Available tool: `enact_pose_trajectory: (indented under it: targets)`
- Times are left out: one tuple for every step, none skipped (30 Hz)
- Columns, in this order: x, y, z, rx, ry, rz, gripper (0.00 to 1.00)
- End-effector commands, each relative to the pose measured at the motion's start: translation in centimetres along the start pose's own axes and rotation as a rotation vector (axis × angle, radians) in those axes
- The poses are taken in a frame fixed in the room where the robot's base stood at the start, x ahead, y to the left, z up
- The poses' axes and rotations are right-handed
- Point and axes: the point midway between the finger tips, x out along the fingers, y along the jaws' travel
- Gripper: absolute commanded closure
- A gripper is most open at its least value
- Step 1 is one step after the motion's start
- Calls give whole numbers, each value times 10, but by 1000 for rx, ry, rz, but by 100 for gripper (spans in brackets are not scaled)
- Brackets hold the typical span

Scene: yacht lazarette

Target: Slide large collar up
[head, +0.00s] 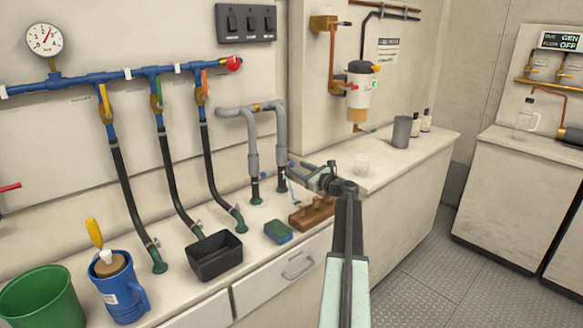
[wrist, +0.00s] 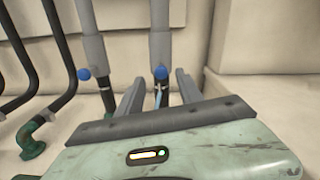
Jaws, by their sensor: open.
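Two grey sleeve-like collars hang side by side on the ends of a grey pipe loop, the left one (head: 254,161) and the right one (head: 281,152). Each has a blue knob near its lower end in the wrist view. I cannot tell for sure which collar is the large one. In the wrist view my gripper (wrist: 159,78) is open, its two fingers on either side of the lower end of the right collar (wrist: 160,45), near its blue knob (wrist: 161,73). The left collar (wrist: 95,60) is outside the left finger. In the head view my gripper (head: 300,172) is partly hidden by my arm.
Several black hoses (head: 178,180) run down to green fittings on the counter. A black tray (head: 215,257), a green-blue sponge (head: 278,232) and a brown wooden block (head: 311,213) lie on the counter near my arm. A white-and-amber filter (head: 361,95) hangs on the wall at right.

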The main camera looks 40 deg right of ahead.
Motion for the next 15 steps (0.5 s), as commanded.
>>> enact_pose_trajectory:
  targets:
    - [11, -2, 0, 0, 0, 1, 57]
    - [17, -2, 0, 0, 0, 0, 57]
    - [24, -3, -1, 0, 0, 0, 57]
    - [30, -3, -1, 0, 0, 0, 57]
    - [35, -4, -1, 0, 0, -1, 57]
    - [41, -4, -1, 0, 1, -2, 57]
    - [45, -4, -1, 0, 1, -2, 57]
    - [48, -3, -1, 0, 1, -3, 57]
    - [50, -3, -1, 0, 1, -3, 57]
    - [51, -3, -1, 0, 1, -3, 57]
    - [52, -3, -1, 0, 1, -4, 57]
    - [51, -3, -1, 0, 1, -4, 57]
    - [51, -3, -1, 0, 1, -4, 57]
    - [51, -3, -1, 0, 1, -4, 57]
    - [51, -3, -1, 0, 1, -4, 57]
